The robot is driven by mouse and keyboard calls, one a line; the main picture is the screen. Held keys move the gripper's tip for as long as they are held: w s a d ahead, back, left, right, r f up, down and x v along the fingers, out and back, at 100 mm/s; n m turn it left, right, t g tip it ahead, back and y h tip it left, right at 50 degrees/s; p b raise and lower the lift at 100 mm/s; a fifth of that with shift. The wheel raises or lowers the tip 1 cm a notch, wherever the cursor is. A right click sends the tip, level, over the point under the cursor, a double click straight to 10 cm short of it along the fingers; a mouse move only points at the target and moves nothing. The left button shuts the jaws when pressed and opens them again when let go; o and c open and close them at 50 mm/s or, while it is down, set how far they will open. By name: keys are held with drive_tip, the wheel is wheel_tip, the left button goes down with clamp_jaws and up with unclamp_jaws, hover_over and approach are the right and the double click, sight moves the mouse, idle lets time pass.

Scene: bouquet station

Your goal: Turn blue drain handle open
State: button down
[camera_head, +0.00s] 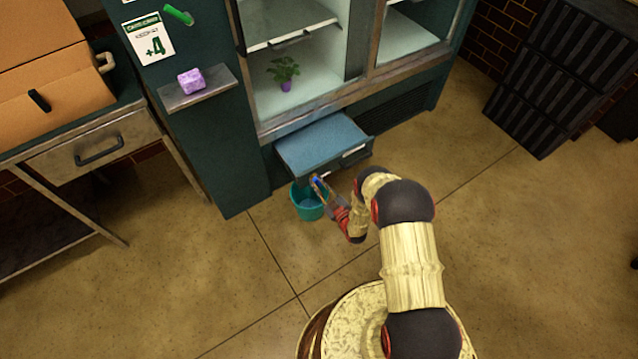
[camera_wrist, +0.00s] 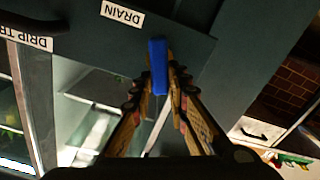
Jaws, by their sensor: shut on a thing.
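The blue drain handle (camera_wrist: 158,66) shows in the wrist view between the two fingers of my gripper (camera_wrist: 160,78), under the white DRAIN label (camera_wrist: 122,14). The fingers are closed on the handle, one on each side. In the head view my gripper (camera_head: 322,190) is at the front of the cabinet, just below the pulled-out tray (camera_head: 318,143) and above the teal bucket (camera_head: 307,203). A bit of the blue handle (camera_head: 317,183) shows there at the fingertips. The bucket stands on the floor and holds something bluish.
A shelf (camera_head: 198,90) with a purple sponge (camera_head: 191,81) is on the cabinet's left side. A metal table (camera_head: 95,140) with a cardboard box stands at left. Black crates (camera_head: 555,75) stand at right. The floor (camera_head: 510,240) at right is clear.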

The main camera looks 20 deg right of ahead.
drive_tip(key=n, duration=0.3)
drive_tip(key=shift+s+a+f+n, duration=0.1)
drive_tip(key=shift+a+f+n, duration=0.15)
drive_tip(key=shift+n, duration=0.15)
drive_tip(key=n, duration=0.3)
drive_tip(key=shift+a+f+n, duration=0.15)
drive_tip(key=shift+a+n, duration=0.05)
drive_tip(key=shift+n, duration=0.1)
drive_tip(key=n, duration=0.3)
drive_tip(key=f+n, duration=0.1)
drive_tip(key=n, duration=0.1)
drive_tip(key=shift+s+a+n, duration=0.1)
drive_tip(key=shift+n, duration=0.6)
drive_tip(key=c, duration=1.7)
unclamp_jaws()
drive_tip(key=v, duration=1.2)
drive_tip(key=shift+r, duration=0.1)
